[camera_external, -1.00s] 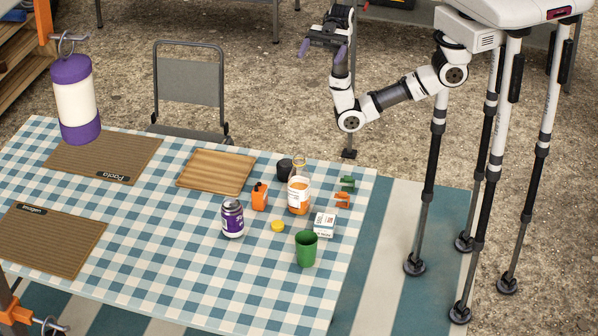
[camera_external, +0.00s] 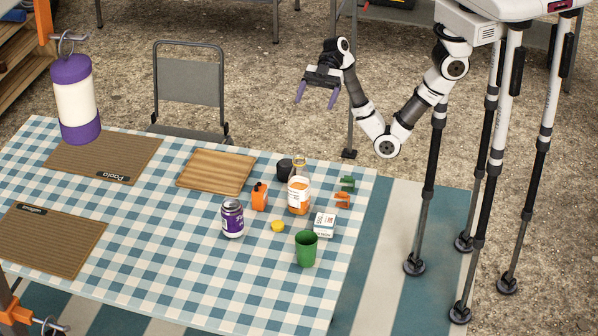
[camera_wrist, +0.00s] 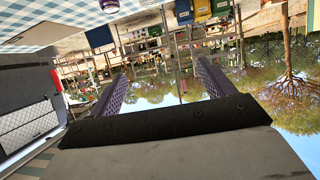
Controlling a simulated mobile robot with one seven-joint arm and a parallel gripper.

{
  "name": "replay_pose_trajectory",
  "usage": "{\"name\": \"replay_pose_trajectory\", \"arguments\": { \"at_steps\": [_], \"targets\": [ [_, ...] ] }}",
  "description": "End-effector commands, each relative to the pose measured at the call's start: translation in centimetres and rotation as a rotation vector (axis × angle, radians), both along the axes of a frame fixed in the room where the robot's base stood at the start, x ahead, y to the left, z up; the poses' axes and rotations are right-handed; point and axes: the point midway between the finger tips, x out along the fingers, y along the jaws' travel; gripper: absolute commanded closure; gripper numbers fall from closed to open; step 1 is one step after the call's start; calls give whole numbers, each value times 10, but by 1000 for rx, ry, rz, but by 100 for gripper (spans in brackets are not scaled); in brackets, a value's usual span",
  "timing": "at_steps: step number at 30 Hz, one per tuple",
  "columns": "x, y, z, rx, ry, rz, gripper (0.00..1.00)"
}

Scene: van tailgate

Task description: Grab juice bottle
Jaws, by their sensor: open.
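The juice bottle (camera_external: 298,196) is a clear bottle with orange contents and a white label. It stands upright near the right end of the checkered table (camera_external: 180,270). My gripper (camera_external: 316,97) is open and empty, with its purple fingers apart and pointing down. It is above and behind the bottle in the external view, well clear of it. In the wrist view my gripper (camera_wrist: 160,90) shows both fingers spread with nothing between them. The wrist view looks out upside down over shelves and trees, and the bottle cannot be made out there.
Around the bottle are a black round container (camera_external: 285,170), an orange container (camera_external: 259,197), a purple can (camera_external: 232,218), a yellow lid (camera_external: 278,226), a white box (camera_external: 324,224), a green cup (camera_external: 306,249) and small clips (camera_external: 343,201). A wooden board (camera_external: 216,172) lies to the left.

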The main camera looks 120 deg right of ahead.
Motion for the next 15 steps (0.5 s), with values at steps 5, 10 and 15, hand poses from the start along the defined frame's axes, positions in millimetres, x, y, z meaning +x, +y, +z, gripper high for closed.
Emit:
{"name": "replay_pose_trajectory", "arguments": {
  "at_steps": [5,10,15],
  "targets": [
    [1,3,-45,4,0,7,19],
    [-2,1,-119,-1,13,5,19],
    [-1,1,-183,0,9,3,19]
  ]
}}
